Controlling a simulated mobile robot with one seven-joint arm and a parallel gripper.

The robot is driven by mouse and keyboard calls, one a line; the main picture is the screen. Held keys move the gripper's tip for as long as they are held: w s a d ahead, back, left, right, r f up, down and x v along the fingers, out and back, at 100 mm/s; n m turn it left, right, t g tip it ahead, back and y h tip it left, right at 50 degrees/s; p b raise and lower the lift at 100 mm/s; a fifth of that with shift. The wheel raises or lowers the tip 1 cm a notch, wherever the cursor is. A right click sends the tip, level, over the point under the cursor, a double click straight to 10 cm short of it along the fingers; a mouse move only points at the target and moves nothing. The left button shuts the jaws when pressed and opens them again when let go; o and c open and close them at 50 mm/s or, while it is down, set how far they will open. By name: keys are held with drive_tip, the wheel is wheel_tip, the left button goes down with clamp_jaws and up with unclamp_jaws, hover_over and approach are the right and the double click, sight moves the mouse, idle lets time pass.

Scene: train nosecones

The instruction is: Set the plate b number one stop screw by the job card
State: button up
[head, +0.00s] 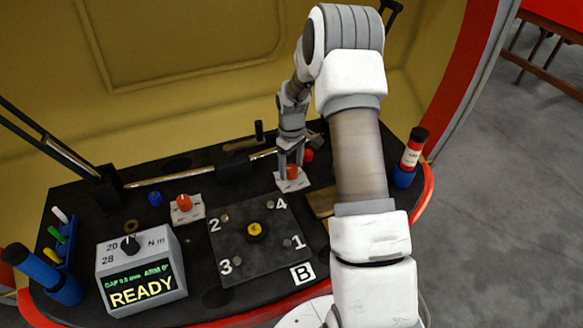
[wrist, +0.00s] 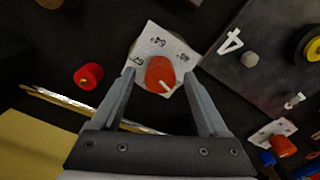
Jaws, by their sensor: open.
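Black plate B (head: 238,260) lies on the bench, with numbers 1 to 4 each beside a small grey screw and a yellow-and-black hub (head: 254,232) in the middle. The number one stop screw (head: 287,243) is at its right side. My gripper (head: 291,163) is beyond the plate, over a red knob (head: 292,172) on a white marked card. In the wrist view my gripper (wrist: 160,75) is open, its fingers on either side of that red knob (wrist: 158,70); contact cannot be told. No job card can be identified.
A grey box (head: 142,270) reads READY, with a black selector knob by 20 and 28 N m. Another red knob (head: 185,203) sits on a white card left of the plate.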

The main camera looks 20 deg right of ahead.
wheel_tip(320, 180, up, 16)
drive_tip(key=p, duration=0.3)
drive_tip(key=shift+r, duration=0.2)
wheel_tip(320, 180, up, 11)
drive_tip(key=m+t+p, duration=0.1)
drive_tip(key=p, duration=0.1)
hover_over(291, 168)
drive_tip(key=s+a, duration=0.3)
drive_tip(key=s, duration=0.1)
drive_tip(key=s+a+r+m+t+p, duration=0.1)
drive_tip(key=s+a+r+p, duration=0.2)
drive_tip(key=s+r, duration=0.55)
drive_tip(key=s+a+r+m+t+p, duration=0.1)
drive_tip(key=s+r, duration=0.3)
drive_tip(key=s, duration=0.4)
drive_tip(key=s+a+r+m+t+p, duration=0.2)
drive_tip(key=s+a+r+p, duration=0.1)
drive_tip(key=s, duration=0.6)
drive_tip(key=shift+a+r+t+p, duration=0.3)
drive_tip(key=shift+a+r+p, duration=0.1)
drive_tip(key=shift+r, duration=0.15)
drive_tip(key=shift+a, duration=0.15)
